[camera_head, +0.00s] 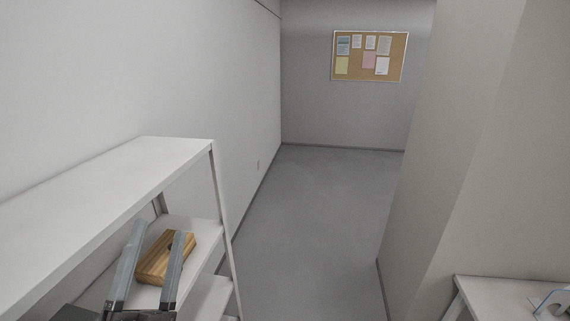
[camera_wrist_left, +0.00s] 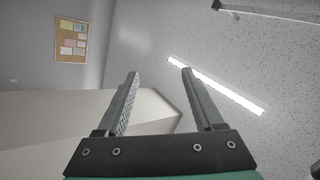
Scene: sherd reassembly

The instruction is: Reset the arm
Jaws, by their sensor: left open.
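My left gripper (camera_head: 159,228) is at the lower left of the head view, in front of the white shelf unit. Its two grey fingers point up and stand apart. In the left wrist view the fingers (camera_wrist_left: 161,72) are also spread, with nothing between them. They point toward the ceiling and the upper part of the room. My right gripper is in neither view.
The white shelf unit (camera_head: 150,160) stands along the left wall. A wooden block (camera_head: 165,258) lies on its middle shelf, partly behind my left fingers. A white table (camera_head: 490,290) with a partly cut-off item is at lower right. The grey floor (camera_head: 310,220) between is clear.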

